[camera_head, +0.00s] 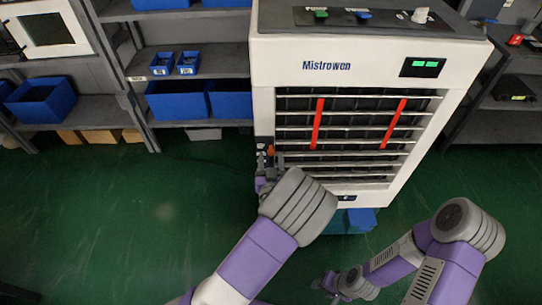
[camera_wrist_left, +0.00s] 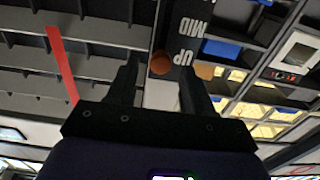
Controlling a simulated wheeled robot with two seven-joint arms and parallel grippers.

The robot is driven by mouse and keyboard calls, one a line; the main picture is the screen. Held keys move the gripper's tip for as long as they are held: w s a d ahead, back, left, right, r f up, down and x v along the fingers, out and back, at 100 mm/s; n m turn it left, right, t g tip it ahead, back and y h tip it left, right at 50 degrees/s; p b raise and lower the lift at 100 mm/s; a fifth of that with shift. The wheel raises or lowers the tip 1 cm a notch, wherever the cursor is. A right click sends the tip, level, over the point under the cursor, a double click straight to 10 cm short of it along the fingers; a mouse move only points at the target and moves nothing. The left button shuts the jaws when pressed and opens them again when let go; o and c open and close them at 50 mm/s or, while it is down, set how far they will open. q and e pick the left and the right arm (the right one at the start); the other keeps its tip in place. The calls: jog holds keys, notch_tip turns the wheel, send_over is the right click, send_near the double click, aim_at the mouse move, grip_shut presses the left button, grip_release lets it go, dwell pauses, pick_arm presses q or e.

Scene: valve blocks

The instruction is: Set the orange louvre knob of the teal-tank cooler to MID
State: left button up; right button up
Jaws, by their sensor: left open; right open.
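The cooler (camera_head: 262,80), marked Mistrowen, stands upright with its louvres (camera_head: 345,130) facing me. Its teal tank (camera_head: 335,224) shows low down, partly hidden by my left arm. The orange knob (camera_head: 271,149) is at the left edge of the louvres. In the left wrist view the orange knob (camera_wrist_left: 160,64) sits beside the UP mark (camera_wrist_left: 187,57), with the MID mark (camera_wrist_left: 201,28) farther along the dark strip. My left gripper (camera_head: 263,160) is open, its fingertips around or just short of the knob; contact is unclear. My right gripper (camera_head: 330,283) is open, low and away from the cooler.
The cooler's top has a green switch (camera_head: 320,14), a blue switch (camera_head: 363,14) and a white knob (camera_head: 420,15). Shelves with blue bins (camera_head: 178,101) stand behind at the left, and another shelf (camera_head: 500,105) at the right.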

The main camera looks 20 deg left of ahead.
pick_arm(q)
jog(key=shift+x, duration=1)
jog(key=shift+c, duration=0.4)
grip_shut()
